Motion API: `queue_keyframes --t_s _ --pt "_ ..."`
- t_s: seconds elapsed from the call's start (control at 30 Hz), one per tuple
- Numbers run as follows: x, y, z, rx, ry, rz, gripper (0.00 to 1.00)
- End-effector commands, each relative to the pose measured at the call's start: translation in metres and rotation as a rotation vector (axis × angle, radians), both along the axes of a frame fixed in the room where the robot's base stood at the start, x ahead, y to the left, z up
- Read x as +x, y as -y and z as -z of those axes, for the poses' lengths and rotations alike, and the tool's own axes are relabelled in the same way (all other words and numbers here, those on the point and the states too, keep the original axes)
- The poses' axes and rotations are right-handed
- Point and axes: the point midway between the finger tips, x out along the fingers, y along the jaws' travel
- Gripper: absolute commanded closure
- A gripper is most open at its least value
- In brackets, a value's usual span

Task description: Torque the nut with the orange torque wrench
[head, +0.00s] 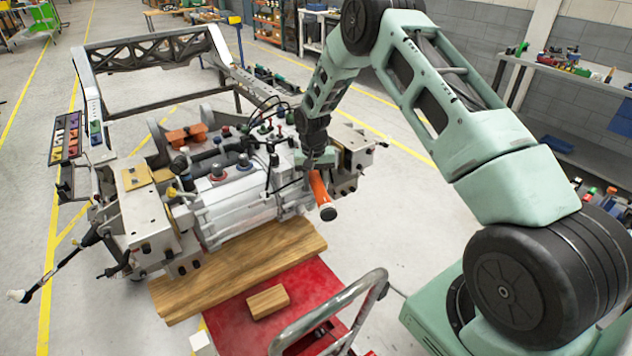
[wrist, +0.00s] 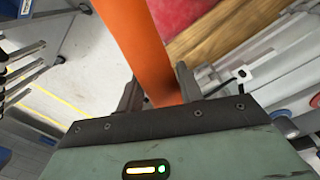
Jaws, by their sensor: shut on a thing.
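The orange torque wrench (head: 320,190) is in my gripper (head: 318,160) in the head view, at the right end of the chassis fixture. Its orange handle slants down to a dark end with a pale tip. In the wrist view, the orange handle (wrist: 138,45) runs between the two dark fingers of my gripper (wrist: 157,90), which is shut on it. The wrench's head is hidden, and I cannot make out the nut in either view. The chassis fixture (head: 235,200) holds a silver block with hoses and red and blue caps.
A wooden board (head: 240,268) and a red cart (head: 240,333) with a metal handle (head: 335,305) stand in front of the fixture. A small wooden block (head: 268,301) lies on the cart. A shelf with tools (head: 575,70) is at the right. The floor at the left is open.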

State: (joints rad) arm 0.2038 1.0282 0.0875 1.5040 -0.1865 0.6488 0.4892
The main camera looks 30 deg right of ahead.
Motion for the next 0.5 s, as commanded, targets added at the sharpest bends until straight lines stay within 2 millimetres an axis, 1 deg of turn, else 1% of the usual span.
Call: queue_keyframes --t_s 0.03,0.5 --pt "0.0002 0.0058 -0.0012 -0.006 0.001 0.017 1.0" --pt "0.0013 0.0043 -0.0041 -0.005 0.003 0.027 1.0"
